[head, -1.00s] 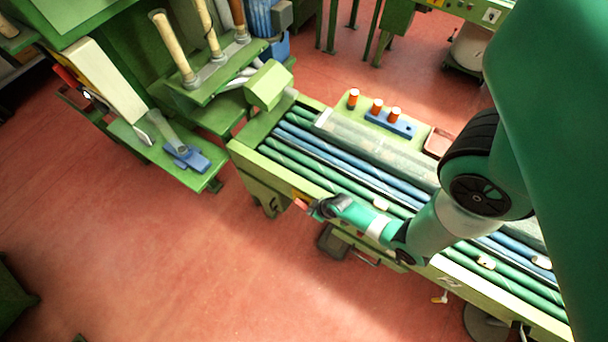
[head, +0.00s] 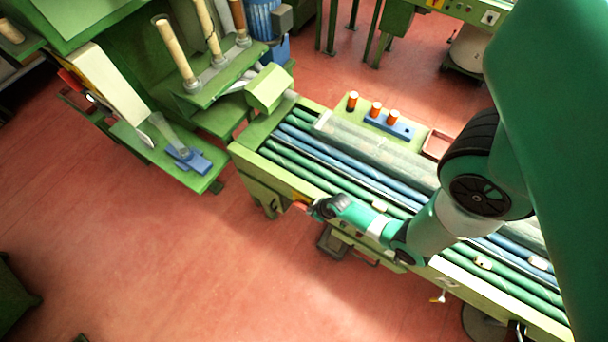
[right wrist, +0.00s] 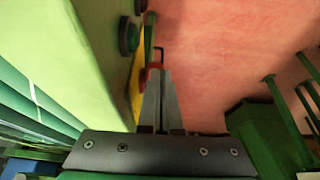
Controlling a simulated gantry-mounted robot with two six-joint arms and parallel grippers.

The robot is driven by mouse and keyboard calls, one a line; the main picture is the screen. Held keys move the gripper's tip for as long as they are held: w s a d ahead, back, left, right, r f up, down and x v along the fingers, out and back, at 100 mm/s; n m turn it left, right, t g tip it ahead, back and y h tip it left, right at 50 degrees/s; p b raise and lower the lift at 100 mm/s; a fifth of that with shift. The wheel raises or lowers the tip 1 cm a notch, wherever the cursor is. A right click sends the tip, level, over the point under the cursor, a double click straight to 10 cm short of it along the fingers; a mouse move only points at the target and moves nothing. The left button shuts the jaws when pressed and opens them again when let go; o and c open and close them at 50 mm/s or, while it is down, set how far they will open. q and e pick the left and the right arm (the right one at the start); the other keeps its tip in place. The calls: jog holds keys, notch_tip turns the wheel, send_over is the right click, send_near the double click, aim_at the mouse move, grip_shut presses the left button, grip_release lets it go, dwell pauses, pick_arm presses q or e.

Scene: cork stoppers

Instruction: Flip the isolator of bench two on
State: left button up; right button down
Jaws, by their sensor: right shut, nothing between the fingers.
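The roller bench (head: 262,178) runs diagonally across the head view. A yellow plate (head: 300,197) sits on its front near the left end, with a small red part (head: 299,206) beside it, likely the isolator handle. My right gripper (head: 313,210) is at this plate. In the right wrist view my right gripper (right wrist: 158,73) is shut and empty. Its tips are right at the red part (right wrist: 153,66) by the yellow plate (right wrist: 136,75); I cannot tell whether they touch. The fingers hide some of the red part. My left gripper is not in view.
Round buttons (right wrist: 129,36) stand out from the bench front near the yellow plate. Corks (head: 379,206) lie on the green and blue rollers. A green machine (head: 205,115) stands at the left. Red floor (head: 210,260) in front of the bench is clear.

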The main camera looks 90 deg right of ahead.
pick_arm(q)
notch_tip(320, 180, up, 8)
jog(key=p, duration=0.7)
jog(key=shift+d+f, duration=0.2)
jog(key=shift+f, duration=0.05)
pick_arm(e)
jog(key=w+d+r+v, duration=0.1)
jog(key=w+v, duration=0.1)
jog(key=v, duration=1.1)
jog(key=shift+r, duration=0.35)
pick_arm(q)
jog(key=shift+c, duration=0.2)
